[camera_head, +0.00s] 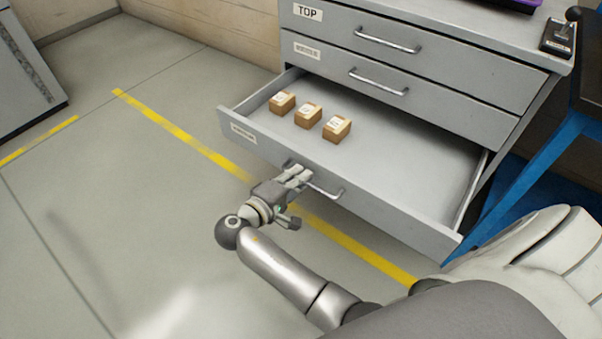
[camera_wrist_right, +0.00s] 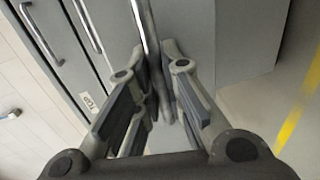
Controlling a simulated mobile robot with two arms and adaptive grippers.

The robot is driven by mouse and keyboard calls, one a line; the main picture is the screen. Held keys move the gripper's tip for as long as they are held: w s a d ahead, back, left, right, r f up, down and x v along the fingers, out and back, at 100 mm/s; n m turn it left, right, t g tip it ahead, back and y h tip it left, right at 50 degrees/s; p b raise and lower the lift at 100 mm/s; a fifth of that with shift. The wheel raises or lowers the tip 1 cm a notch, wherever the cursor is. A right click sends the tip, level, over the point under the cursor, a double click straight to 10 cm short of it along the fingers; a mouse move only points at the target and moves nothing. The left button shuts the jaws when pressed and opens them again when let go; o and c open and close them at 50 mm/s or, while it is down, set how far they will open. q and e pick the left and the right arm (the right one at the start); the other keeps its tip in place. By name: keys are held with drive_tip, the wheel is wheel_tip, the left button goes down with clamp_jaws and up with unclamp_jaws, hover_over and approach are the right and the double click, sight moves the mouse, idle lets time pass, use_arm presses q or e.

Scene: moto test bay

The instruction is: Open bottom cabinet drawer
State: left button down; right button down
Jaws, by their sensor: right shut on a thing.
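The grey cabinet (camera_head: 430,73) has a top, a middle and a bottom drawer. The bottom drawer (camera_head: 400,160) is pulled well out, and its inside shows. The top and middle drawers are shut. My right gripper (camera_head: 298,177) is at the front of the bottom drawer, shut on its metal bar handle (camera_head: 327,191). The right wrist view shows the handle (camera_wrist_right: 152,35) running between my right gripper's fingers (camera_wrist_right: 160,95). The fingers hide part of the handle. My left gripper is not in view.
Three small brown boxes (camera_head: 308,114) stand in the bottom drawer towards its left side. A blue frame (camera_head: 535,165) stands close to the cabinet's right. A dark handheld device (camera_head: 557,38) lies on the cabinet top. The floor with yellow lines (camera_head: 180,133) is clear at the left.

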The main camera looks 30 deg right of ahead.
drive_tip(key=c, duration=1.5)
unclamp_jaws()
